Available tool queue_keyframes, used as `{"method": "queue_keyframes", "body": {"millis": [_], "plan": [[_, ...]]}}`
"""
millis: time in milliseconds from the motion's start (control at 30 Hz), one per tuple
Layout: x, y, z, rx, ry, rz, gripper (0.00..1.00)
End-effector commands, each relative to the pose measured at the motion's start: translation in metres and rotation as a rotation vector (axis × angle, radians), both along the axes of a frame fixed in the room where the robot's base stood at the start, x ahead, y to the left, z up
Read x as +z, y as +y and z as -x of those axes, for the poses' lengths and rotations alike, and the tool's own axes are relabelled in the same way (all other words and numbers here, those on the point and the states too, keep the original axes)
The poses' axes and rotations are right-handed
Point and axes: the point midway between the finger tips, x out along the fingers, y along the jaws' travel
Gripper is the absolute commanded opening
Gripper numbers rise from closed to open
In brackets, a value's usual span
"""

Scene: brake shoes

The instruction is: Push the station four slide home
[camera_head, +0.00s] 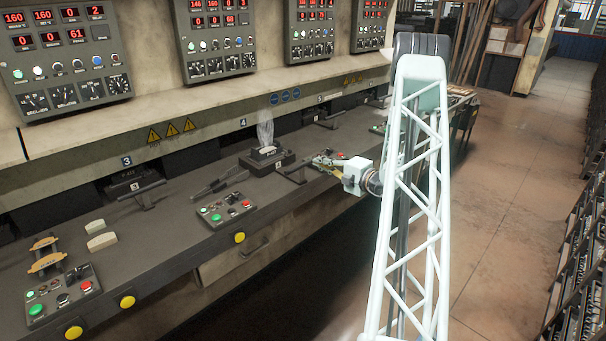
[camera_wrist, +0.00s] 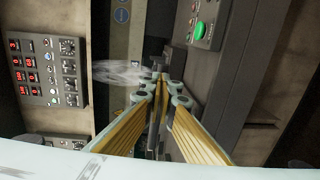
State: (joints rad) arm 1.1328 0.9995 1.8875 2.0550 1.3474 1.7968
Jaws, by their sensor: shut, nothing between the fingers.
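The station four slide (camera_head: 268,160) is a dark block standing out on the bench, with a pale piece on top and steam rising from it. A bar handle (camera_head: 292,174) is at its front right. My gripper (camera_head: 322,161) is just right of the slide, low over the bench. In the wrist view my gripper (camera_wrist: 161,78) has its fingertips together with nothing between them. The steam (camera_wrist: 118,73) shows left of the fingertips. The fingers hide most of the slide there, and I cannot tell whether they touch the handle.
A control box with a green button (camera_wrist: 200,30) is close to the fingers. Another control box (camera_head: 226,209) and tongs (camera_head: 220,184) lie left of the slide. The station three slide (camera_head: 128,182) is farther left, with loose pale blocks (camera_head: 101,241) nearby. Gauge panels (camera_head: 215,40) hang behind.

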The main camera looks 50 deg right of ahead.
Motion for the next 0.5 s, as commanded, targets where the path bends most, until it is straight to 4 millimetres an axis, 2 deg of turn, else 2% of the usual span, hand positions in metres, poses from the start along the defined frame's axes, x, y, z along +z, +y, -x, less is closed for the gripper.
{"method": "queue_keyframes", "body": {"millis": [500], "plan": [[0.0005, -0.0001, -0.0096, 0.001, -0.001, 0.001, 0.00]]}}
